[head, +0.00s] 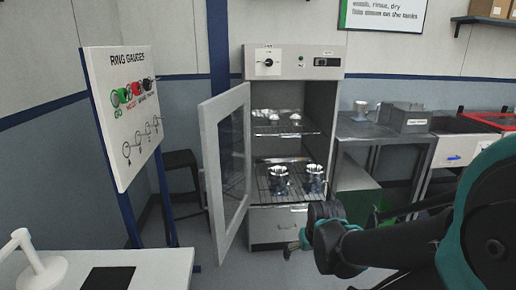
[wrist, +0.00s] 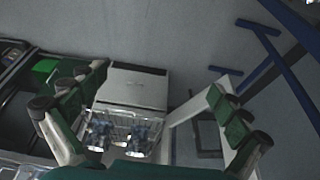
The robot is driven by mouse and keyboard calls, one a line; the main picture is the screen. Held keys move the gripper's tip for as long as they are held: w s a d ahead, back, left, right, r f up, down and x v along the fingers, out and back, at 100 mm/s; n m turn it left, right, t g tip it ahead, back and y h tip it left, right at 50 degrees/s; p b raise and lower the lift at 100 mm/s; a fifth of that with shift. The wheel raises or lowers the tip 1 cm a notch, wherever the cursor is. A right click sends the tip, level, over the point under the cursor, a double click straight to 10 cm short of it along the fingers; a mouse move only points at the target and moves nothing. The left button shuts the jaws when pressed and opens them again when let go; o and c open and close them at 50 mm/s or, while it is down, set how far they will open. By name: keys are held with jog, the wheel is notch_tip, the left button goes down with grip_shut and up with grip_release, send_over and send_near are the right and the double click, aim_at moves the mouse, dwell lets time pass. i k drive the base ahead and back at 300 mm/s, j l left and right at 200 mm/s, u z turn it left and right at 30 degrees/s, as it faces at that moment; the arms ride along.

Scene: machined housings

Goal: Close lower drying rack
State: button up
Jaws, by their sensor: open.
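The lower drying rack (head: 264,190) is a wire shelf in the open drying cabinet (head: 293,63). It appears slid out toward the front, though how far is hard to tell. Two shiny metal housings (head: 278,181) stand on it side by side. The rack (wrist: 125,116) and housings also show in the wrist view, between my fingers and low in the picture. My gripper (wrist: 157,82) is open and empty, its fingers spread wide. In the head view my gripper (head: 296,246) is low in front of the cabinet's drawer (head: 277,222), apart from the rack.
The cabinet door (head: 226,160) stands open to the left of the rack. The upper rack (head: 284,126) holds small metal parts. A steel bench (head: 385,130) stands right of the cabinet. A ring gauges board (head: 125,110) stands at left.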

aim_at(308, 159)
jog(key=i+l, duration=0.4)
jog(key=l, duration=0.15)
jog(key=i+l, duration=0.4)
jog(key=l+u, duration=0.05)
jog(key=l, duration=0.05)
